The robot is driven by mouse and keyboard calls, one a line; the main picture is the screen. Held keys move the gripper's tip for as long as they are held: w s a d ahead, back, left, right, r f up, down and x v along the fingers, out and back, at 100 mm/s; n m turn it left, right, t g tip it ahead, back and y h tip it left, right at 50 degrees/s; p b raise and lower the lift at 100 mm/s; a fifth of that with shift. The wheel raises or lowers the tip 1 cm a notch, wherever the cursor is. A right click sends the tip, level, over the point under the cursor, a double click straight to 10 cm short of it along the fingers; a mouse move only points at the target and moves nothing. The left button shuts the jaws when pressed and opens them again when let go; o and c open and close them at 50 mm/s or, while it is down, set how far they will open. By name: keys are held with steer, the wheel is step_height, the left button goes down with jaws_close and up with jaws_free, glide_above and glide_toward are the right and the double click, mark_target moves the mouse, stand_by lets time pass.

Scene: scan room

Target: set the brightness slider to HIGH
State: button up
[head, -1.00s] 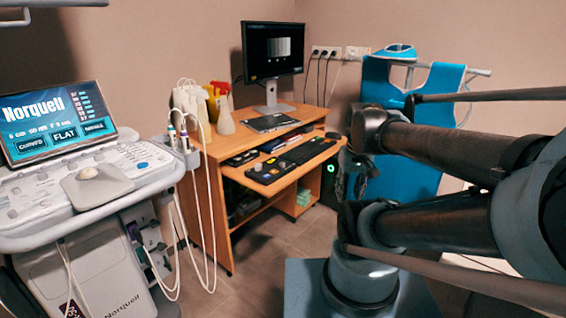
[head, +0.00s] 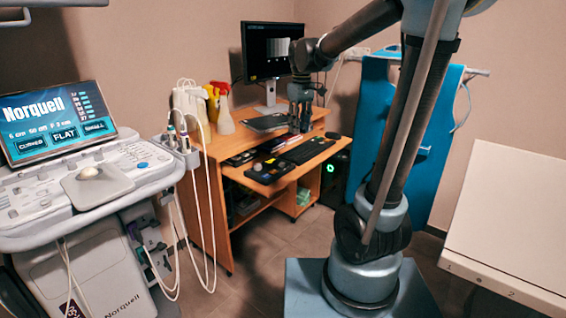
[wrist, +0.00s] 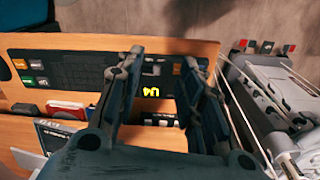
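My gripper (head: 299,128) hangs over the wooden desk, fingers pointing down. In the wrist view my gripper (wrist: 163,60) is open, with nothing seen between its fingers. A dark control panel (head: 268,170) lies at the desk's front left, beside the keyboard (head: 308,150). In the wrist view, yellow lit characters (wrist: 151,92) show on a dark panel between my fingers. My fingers hide parts of that panel. I cannot make out the brightness slider or its setting. The monitor (head: 270,48) shows a strip of grey bars.
An ultrasound console (head: 120,185) with cables stands left of the desk (head: 222,195). Spray bottles (head: 224,110) stand at the desk's back left. A blue apron (head: 385,120) hangs on the right, and a white table (head: 510,220) is at far right.

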steer(key=n, duration=0.2)
glide_above(282, 163)
steer(key=f, duration=1.7)
steer(key=shift+w+f, duration=0.2)
steer(key=shift+f, duration=0.15)
jaws_close()
